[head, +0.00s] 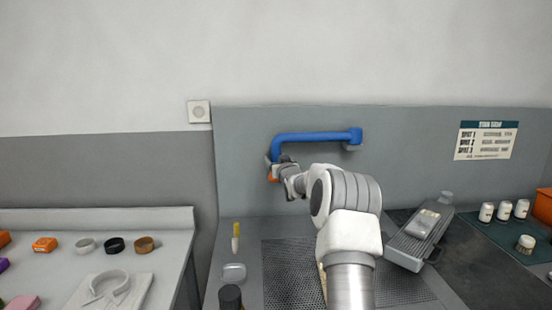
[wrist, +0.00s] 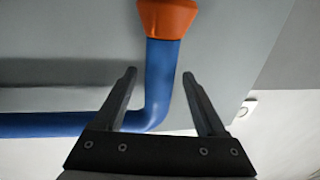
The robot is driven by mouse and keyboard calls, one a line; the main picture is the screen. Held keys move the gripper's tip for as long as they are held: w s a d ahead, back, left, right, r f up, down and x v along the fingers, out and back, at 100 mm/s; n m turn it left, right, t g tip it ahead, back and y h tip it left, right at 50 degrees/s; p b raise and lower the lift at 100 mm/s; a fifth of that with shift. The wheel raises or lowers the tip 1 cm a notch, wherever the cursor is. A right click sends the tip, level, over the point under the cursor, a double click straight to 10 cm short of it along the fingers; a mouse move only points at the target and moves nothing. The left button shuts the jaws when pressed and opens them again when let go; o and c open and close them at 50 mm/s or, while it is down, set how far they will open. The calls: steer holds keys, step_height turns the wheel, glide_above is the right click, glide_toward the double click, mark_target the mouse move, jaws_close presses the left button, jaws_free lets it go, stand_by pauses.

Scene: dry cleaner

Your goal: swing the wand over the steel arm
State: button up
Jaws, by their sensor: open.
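The wand (head: 315,136) is a blue bent tube on the grey back panel, running level from a pivot at its right end and turning down at its left. Its orange nozzle (wrist: 167,18) shows at the top of the wrist view, on the end of the blue tube (wrist: 162,65). My gripper (head: 274,168) is at the wand's downturned left end. In the wrist view, its open fingers (wrist: 160,74) stand either side of the tube, with gaps on both sides. I cannot pick out the steel arm for certain; my arm hides part of the bench.
Below is a bench with a dark perforated grid (head: 290,270). A grey tilted device (head: 418,236) stands right of my arm, with several white bottles beyond. A yellow-handled brush (head: 236,238) and a dark cylinder (head: 230,297) are at left. A side table holds a folded shirt (head: 108,290).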

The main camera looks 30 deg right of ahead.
steer(key=shift+w+d, duration=0.25)
steer(key=shift+w, duration=0.45)
jaws_close()
stand_by(1.1)
